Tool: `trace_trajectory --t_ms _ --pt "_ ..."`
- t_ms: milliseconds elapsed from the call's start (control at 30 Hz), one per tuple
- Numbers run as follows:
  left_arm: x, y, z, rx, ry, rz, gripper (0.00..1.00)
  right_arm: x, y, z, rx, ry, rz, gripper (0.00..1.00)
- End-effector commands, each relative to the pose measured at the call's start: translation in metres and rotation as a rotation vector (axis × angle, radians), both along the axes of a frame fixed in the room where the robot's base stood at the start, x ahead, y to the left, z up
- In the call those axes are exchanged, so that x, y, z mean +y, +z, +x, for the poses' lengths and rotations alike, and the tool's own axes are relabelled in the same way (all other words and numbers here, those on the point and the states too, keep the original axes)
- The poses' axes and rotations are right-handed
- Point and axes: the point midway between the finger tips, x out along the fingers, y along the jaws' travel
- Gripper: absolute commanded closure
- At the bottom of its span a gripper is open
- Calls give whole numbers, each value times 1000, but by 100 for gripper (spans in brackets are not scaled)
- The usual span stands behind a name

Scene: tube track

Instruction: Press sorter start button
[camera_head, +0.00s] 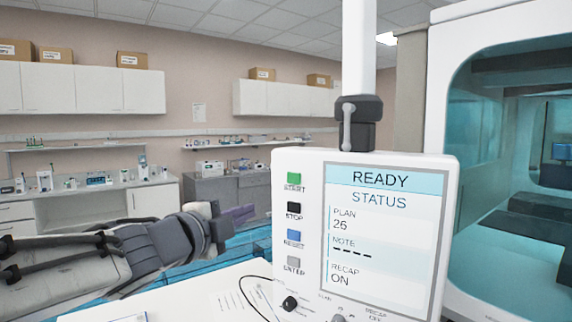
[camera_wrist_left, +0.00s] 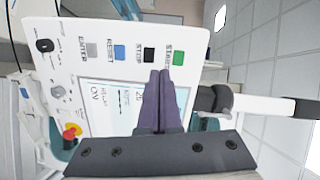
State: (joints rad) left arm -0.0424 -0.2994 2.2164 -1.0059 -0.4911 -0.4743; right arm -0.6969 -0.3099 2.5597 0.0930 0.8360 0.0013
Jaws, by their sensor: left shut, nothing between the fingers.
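The sorter's control panel (camera_head: 312,241) is white with a lit screen reading READY, STATUS, PLAN 26 and RECAP ON. The green START button (camera_head: 294,180) is at the top of its left column, above the black STOP, blue RESET and grey ENTER buttons. My left gripper (camera_head: 246,213) is to the left of the panel, its purple fingers shut and empty. In the left wrist view the panel appears turned on its side. There the closed fingertips (camera_wrist_left: 160,73) overlap the panel face, between STOP (camera_wrist_left: 149,55) and the START button (camera_wrist_left: 178,58). Contact cannot be told.
A white vertical post (camera_head: 358,60) rises behind the panel. A large white machine (camera_head: 440,90) with a teal window stands at the right. A red and yellow knob (camera_wrist_left: 71,132) shows on the panel's edge. A white surface (camera_head: 190,300) with paper lies below.

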Motion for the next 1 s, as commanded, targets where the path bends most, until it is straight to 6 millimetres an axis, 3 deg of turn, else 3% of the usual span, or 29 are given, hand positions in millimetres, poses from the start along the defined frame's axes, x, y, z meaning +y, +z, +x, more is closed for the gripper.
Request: trace_trajectory --t_ms 33,133,600,767,1000 --pt "2 20 -1 -55 -29 46 100 0 9 0 0 0 0 71" --pt "0 34 -5 -118 -80 105 100 0 13 0 0 0 0 71" --pt "-5 36 -4 -139 -103 127 100 0 13 0 0 0 0 71" --pt "-17 36 14 -136 -106 124 100 0 16 0 0 0 0 71" --pt "-44 37 58 -134 -105 124 100 0 28 0 0 -1 0 71"
